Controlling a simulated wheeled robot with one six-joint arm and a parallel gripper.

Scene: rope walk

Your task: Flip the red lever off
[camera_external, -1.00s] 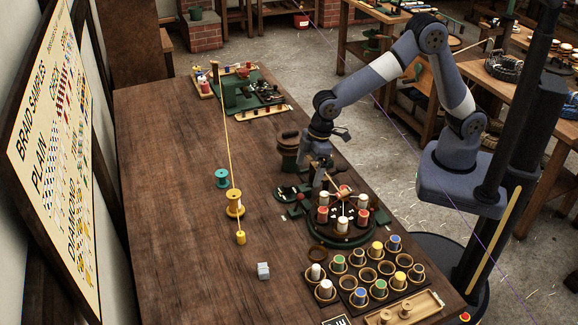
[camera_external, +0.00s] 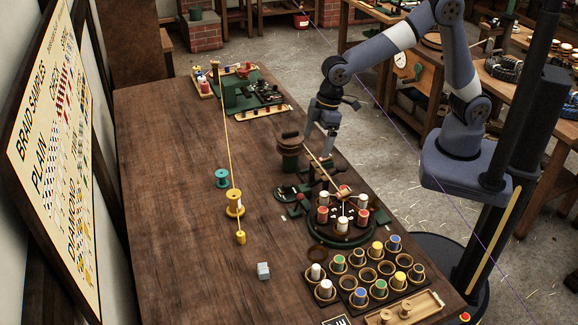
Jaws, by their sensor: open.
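A small red knob (camera_external: 300,197), which looks like the red lever's handle, sits at the left edge of the round green braiding machine (camera_external: 343,238). The picture is too small to tell which way the lever is tipped. My gripper (camera_external: 319,149) points down above and behind the knob, with its fingers apart and nothing between them. It is clear of the knob. The machine carries several red and white bobbins (camera_external: 323,215), and a yellowish cord runs up from its middle past my fingers.
A dark green post with a brown top (camera_external: 289,147) stands just left of my gripper. A rack of coloured bobbins (camera_external: 376,270) lies in front of the machine. A yellow spool (camera_external: 235,203) holds a taut cord. The table's left side (camera_external: 165,210) is clear.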

